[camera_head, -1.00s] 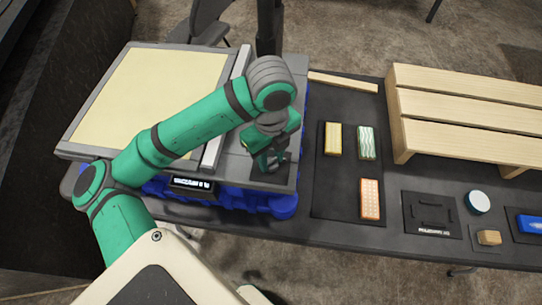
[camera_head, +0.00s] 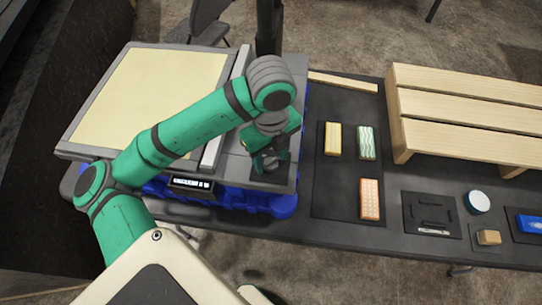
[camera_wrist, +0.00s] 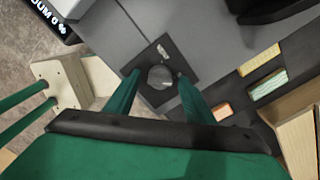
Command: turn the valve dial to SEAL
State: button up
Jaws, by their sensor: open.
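The valve dial (camera_wrist: 160,76) is a dark round knob on a dark square plate on the grey console top (camera_head: 230,157). In the wrist view it lies between and beyond the two fingertips of my gripper (camera_wrist: 157,78), which is open. In the head view my gripper (camera_head: 270,162) points down over the dial's plate at the console's right side and mostly covers the dial. I cannot tell whether the fingers touch the dial. A small pale mark shows on the plate, but I cannot read it. A small display (camera_head: 191,184) with white text sits on the console's front.
A black mat (camera_head: 345,195) right of the console holds yellow, green-striped and orange blocks. A wooden slatted rack (camera_head: 470,110) stands at the back right. A black holder (camera_head: 432,214), a white-blue round item (camera_head: 479,202) and small blocks lie front right.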

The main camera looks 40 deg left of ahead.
aim_at(271, 162)
notch_tip(271, 162, up, 11)
dwell(0.5)
jog(key=shift+s+f, duration=0.1)
jog(key=shift+f, duration=0.05)
dwell(0.4)
